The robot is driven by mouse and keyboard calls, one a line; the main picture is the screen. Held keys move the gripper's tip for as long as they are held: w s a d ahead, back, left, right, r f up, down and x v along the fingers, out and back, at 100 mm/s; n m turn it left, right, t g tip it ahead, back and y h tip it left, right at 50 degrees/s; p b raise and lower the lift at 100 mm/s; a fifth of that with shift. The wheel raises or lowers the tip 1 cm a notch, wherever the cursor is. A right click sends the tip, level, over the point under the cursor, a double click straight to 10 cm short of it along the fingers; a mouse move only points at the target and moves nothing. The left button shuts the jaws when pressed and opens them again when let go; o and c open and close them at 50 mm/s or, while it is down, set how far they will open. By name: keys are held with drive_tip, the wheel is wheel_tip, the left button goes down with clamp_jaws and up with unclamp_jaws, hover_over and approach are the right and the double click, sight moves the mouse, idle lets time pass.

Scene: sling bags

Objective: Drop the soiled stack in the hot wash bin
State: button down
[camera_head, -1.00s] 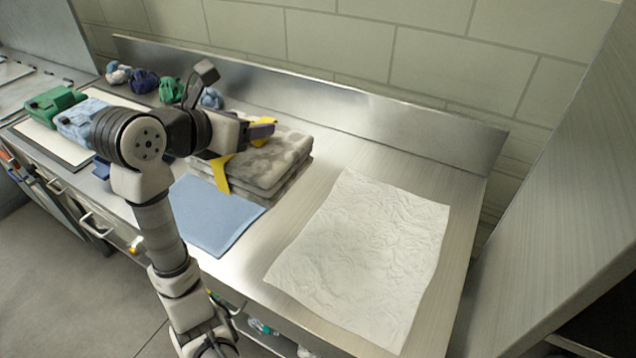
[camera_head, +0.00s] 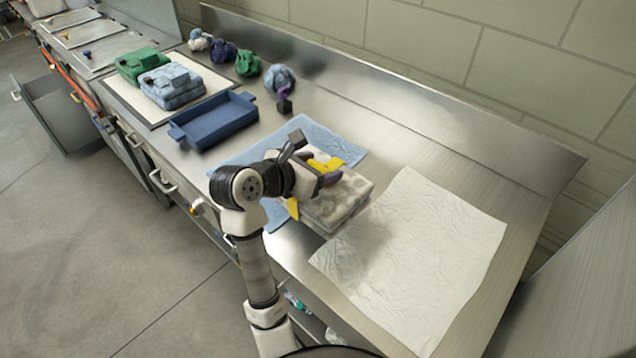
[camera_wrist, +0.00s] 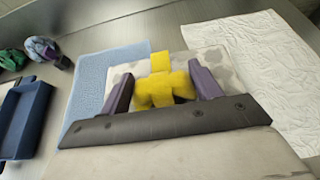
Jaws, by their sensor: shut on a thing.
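The stained grey-beige folded stack (camera_head: 347,197) is at the front of the steel counter, partly over the blue cloth (camera_head: 335,137) and beside the white sheet. Yellow straps (camera_head: 328,163) lie across it. My gripper (camera_head: 322,178) is over the stack. In the wrist view, my gripper's purple fingers (camera_wrist: 163,90) stand on either side of the bunched yellow strap (camera_wrist: 163,85), with the stack (camera_wrist: 222,72) behind. The fingertips' exact contact is hidden. I cannot tell for sure whether the stack is clear of the counter. No bin is clearly marked as hot wash.
A crumpled white sheet (camera_head: 420,245) covers the counter's right. A blue tray (camera_head: 213,122) stands left, near folded green (camera_head: 140,65) and blue (camera_head: 172,84) bundles. Cloth balls (camera_head: 247,64) line the back. A dark bin front (camera_head: 60,108) stands pulled out at far left.

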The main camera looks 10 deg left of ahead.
drive_tip(key=shift+f+p, duration=0.45)
drive_tip(key=shift+f, duration=2.5)
drive_tip(key=shift+f, duration=0.1)
